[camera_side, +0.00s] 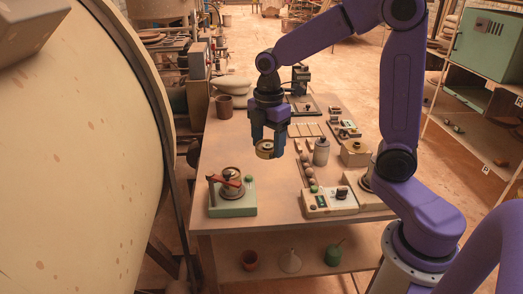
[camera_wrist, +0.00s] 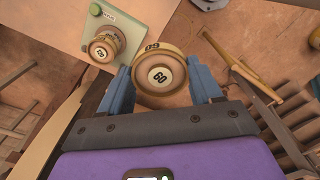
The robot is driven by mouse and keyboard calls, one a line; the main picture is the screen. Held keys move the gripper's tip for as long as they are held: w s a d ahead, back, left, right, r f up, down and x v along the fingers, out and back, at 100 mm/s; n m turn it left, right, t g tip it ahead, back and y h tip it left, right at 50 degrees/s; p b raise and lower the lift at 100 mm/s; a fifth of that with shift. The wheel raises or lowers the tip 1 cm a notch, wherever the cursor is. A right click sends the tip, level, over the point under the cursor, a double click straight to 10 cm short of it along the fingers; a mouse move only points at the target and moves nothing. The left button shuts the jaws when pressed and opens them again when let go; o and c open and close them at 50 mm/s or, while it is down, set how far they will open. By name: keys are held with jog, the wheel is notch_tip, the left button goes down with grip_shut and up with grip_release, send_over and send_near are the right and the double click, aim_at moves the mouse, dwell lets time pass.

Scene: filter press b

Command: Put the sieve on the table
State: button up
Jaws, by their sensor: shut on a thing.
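A round tan sieve (camera_side: 265,149) marked "60" is between the fingers of my gripper (camera_side: 268,141), which is shut on it. It also shows in the wrist view (camera_wrist: 159,78), level, with a blue fingertip on each side. My gripper points down and seems to hold the sieve above the wooden table (camera_side: 277,190); the exact gap cannot be told. Below and left of it stands a pale green press base (camera_side: 232,206) with a red lever and a round piece (camera_side: 231,174) on it. The wrist view shows a similar numbered round piece (camera_wrist: 103,50) on that base.
A brown pot (camera_side: 224,106) is at the back left. The table's middle front is clear.

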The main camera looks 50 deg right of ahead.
jog(key=s+d+f+n, duration=0.1)
jog(key=s+d+f, duration=0.1)
jog(key=s+f, duration=0.45)
jog(key=s+d+f+n, duration=0.2)
jog(key=s+d+f, duration=0.1)
jog(key=s+f, duration=0.3)
send_over(277, 208)
jog(key=f, duration=0.8)
jog(key=shift+s+f, duration=0.15)
jog(key=shift+s, duration=0.2)
jog(key=shift+w+d+f, duration=0.1)
jog(key=shift+w+f, duration=0.15)
jog(key=shift+f, duration=1.65)
jog(key=o, duration=1.1)
jog(key=shift+f, duration=0.15)
